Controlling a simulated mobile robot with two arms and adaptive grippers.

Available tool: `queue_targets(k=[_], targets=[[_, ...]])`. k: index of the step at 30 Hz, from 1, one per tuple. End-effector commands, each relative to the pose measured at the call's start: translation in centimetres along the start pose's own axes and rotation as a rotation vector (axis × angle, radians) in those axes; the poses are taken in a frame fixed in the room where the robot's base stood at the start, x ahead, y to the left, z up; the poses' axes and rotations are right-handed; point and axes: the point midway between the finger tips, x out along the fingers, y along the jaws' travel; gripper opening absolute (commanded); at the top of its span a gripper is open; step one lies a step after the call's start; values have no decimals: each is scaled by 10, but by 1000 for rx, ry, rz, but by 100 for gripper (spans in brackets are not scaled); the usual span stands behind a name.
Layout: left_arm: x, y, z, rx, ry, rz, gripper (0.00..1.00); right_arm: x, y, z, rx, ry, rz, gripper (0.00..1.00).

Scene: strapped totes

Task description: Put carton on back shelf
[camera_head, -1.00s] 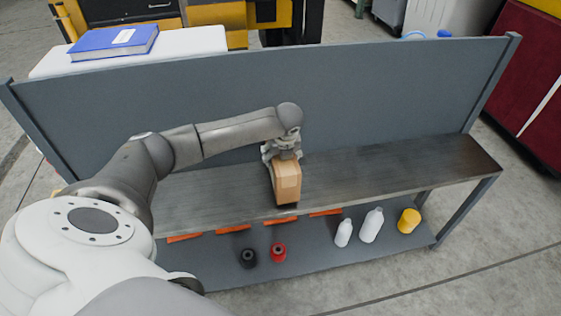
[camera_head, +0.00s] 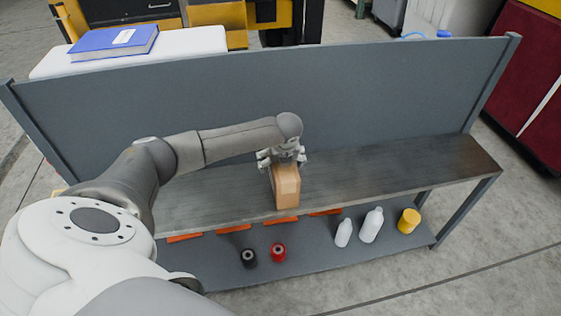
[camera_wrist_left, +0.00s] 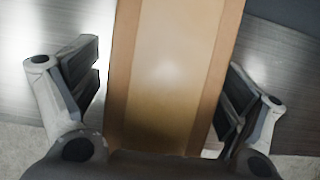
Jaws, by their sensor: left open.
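The carton (camera_head: 286,188) is a tan cardboard box standing on the workbench's upper surface (camera_head: 380,178), near its middle. My left gripper (camera_head: 283,163) is open just behind and above the carton. In the left wrist view the carton (camera_wrist_left: 170,75) lies between the open fingers of my left gripper (camera_wrist_left: 165,95), with a gap on each side. My right gripper is not in view. The carton's far lower part is hidden by the gripper and the box itself.
A grey back panel (camera_head: 370,95) rises behind the bench. The lower shelf (camera_head: 320,262) holds orange pieces, a black spool (camera_head: 249,258), a red spool (camera_head: 278,252), white bottles (camera_head: 371,226) and a yellow container (camera_head: 409,221). The bench's right part is clear.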

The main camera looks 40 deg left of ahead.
Motion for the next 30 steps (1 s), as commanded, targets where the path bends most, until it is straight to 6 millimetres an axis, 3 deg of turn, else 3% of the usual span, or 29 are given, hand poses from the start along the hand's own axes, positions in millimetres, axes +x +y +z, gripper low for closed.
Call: queue_targets(k=[5,12,18,23,30], targets=[[-22,0,2,1,-3,-3,93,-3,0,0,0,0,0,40],[-74,-1,2,0,-3,-5,93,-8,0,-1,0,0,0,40],[-106,-1,1,0,-2,-3,93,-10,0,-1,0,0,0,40],[-118,-1,1,-1,-1,-2,93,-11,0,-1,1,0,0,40],[-119,0,1,-1,0,-1,93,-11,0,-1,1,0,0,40]])
